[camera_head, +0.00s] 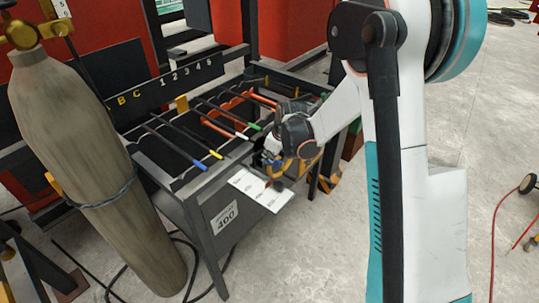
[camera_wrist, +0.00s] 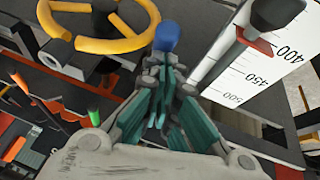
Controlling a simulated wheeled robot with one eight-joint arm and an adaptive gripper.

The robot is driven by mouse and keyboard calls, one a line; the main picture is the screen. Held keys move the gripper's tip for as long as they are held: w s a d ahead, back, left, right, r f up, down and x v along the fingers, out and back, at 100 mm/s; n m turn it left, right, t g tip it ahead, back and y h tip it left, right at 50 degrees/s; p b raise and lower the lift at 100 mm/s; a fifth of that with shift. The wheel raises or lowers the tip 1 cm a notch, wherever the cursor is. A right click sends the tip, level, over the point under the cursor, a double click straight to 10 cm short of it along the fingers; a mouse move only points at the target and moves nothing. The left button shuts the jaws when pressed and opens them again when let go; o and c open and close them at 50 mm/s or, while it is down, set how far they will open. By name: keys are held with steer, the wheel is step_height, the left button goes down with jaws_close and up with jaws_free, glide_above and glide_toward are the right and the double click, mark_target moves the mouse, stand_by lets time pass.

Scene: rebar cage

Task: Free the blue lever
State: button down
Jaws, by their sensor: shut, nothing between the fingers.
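A blue rounded cap (camera_wrist: 166,36), likely the lever's end, shows in the wrist view just beyond my fingertips. The rest of the lever is hidden behind the fingers, and I cannot tell whether they touch it. My gripper (camera_wrist: 163,62) has its teal fingers together with nothing between them. In the head view my gripper (camera_head: 272,157) is at the front right corner of the dark metal frame (camera_head: 190,192), above a white scale plate (camera_head: 262,190). A separate blue-tipped bar (camera_head: 199,164) lies across the frame's left part.
A yellow handwheel (camera_wrist: 92,44) is left of the blue cap. A dark pointer with a red edge (camera_wrist: 248,42) lies over the scale plate on the right. Other bars with coloured tips cross the frame. A gas cylinder (camera_head: 85,150) stands left; the floor (camera_head: 275,265) in front is open.

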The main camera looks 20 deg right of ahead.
mark_target(274, 163)
steer(key=shift+s+d+f+t+y+b, duration=0.35)
steer(key=shift+s+f+t+y+b, duration=0.25)
steer(key=shift+b, duration=0.6)
steer(key=shift+s+d+f+t+y+b, duration=0.4)
steer(key=shift+f+t+b, duration=0.3)
steer(key=shift+b, duration=0.5)
steer(key=shift+s+d+f+b, duration=0.15)
steer(key=shift+s+f+b, duration=0.05)
steer(key=shift+f+b, duration=0.5)
steer(key=shift+s+d+f+b, duration=0.1)
steer(key=shift+s+f+b, duration=0.15)
steer(key=shift+f+b, duration=0.4)
steer(key=shift+s+d+f+b, duration=0.15)
steer(key=shift+s+f+b, duration=0.05)
steer(key=shift+f+b, duration=0.45)
